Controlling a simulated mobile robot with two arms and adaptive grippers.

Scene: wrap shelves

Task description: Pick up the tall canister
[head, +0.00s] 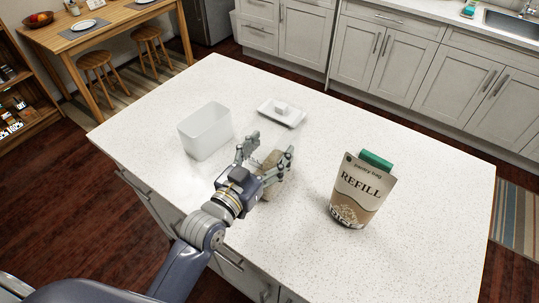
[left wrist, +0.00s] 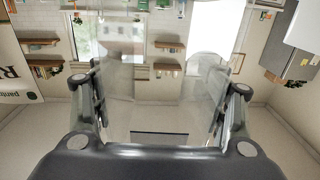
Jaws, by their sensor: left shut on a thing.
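My left gripper (head: 267,152) reaches over the white counter and is shut on the tall canister (head: 268,168). In the head view the canister shows as a tan, partly see-through shape between the fingers, and the gripper's wrist hides much of it. In the left wrist view the canister (left wrist: 158,82) is clear and see-through, with a finger pressed along each side. I cannot tell whether its base touches the counter. My right gripper is not in view.
A refill pantry bag (head: 362,190) with a green cap stands right of my gripper. A white open bin (head: 206,131) stands left of it. A white butter dish (head: 281,113) lies behind. The counter's right end and front right are bare.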

